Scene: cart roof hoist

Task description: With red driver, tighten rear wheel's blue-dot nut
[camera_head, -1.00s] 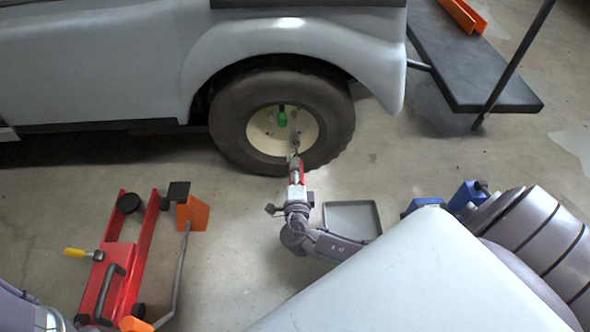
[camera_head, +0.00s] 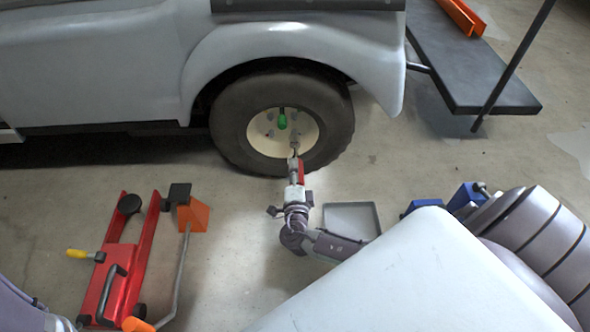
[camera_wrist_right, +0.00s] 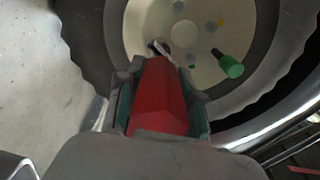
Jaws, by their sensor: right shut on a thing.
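The rear wheel (camera_head: 232,123) has a dark tyre and a cream hub (camera_head: 258,135) with several small nuts. A green-handled tool (camera_head: 282,121) sticks out of the hub; it also shows in the right wrist view (camera_wrist_right: 230,66). My right gripper (camera_head: 297,190) is shut on the red driver (camera_wrist_right: 158,100), which points at the lower part of the hub. The driver's metal tip (camera_wrist_right: 160,47) is at or very close to a nut there; contact cannot be told. My left gripper is out of view.
A red floor jack (camera_head: 120,270) with a yellow-handled tool (camera_head: 78,254) lies at the left. An orange wedge (camera_head: 194,215) with a long handle stands beside it. A grey tray (camera_head: 352,204) and blue objects (camera_head: 463,196) are at the right.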

